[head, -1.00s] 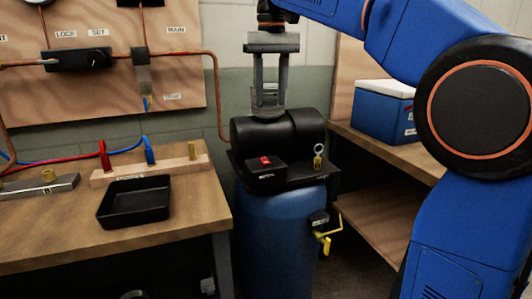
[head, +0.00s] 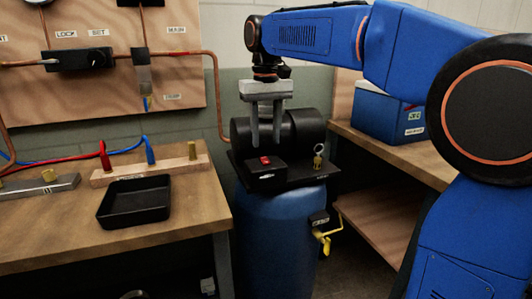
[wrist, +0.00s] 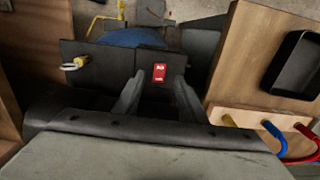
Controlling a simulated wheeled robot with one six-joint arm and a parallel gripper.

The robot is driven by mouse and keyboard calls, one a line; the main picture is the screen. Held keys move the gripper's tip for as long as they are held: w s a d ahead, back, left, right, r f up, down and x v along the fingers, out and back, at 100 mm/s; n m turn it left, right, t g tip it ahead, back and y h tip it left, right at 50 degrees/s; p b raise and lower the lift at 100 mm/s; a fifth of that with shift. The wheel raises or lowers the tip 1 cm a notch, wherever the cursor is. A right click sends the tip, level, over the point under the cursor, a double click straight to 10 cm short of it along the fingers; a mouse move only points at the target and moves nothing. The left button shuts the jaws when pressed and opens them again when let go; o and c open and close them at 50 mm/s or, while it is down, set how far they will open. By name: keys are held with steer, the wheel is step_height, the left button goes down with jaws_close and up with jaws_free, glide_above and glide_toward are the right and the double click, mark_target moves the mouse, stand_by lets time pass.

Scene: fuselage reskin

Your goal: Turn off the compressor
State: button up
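The compressor has a blue tank (head: 275,235) with a black motor housing (head: 305,125) on top. A red switch (head: 265,160) sits on a small black box on its near top side; it also shows in the wrist view (wrist: 159,73). My gripper (head: 266,145) points down just above the switch box, with its two fingers apart and nothing between them. In the wrist view the red switch appears between and beyond the fingertips (wrist: 158,82). Whether the fingers touch the box cannot be told.
A brass fitting with a ring (head: 318,157) stands right of the switch, and a yellow valve handle (head: 325,241) is on the tank's right side. A workbench with a black tray (head: 135,218) is at left. A blue cooler (head: 385,122) sits on the right-hand bench.

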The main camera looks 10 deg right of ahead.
mark_target(266, 162)
steer(key=shift+f, duration=2.7)
jaws_close()
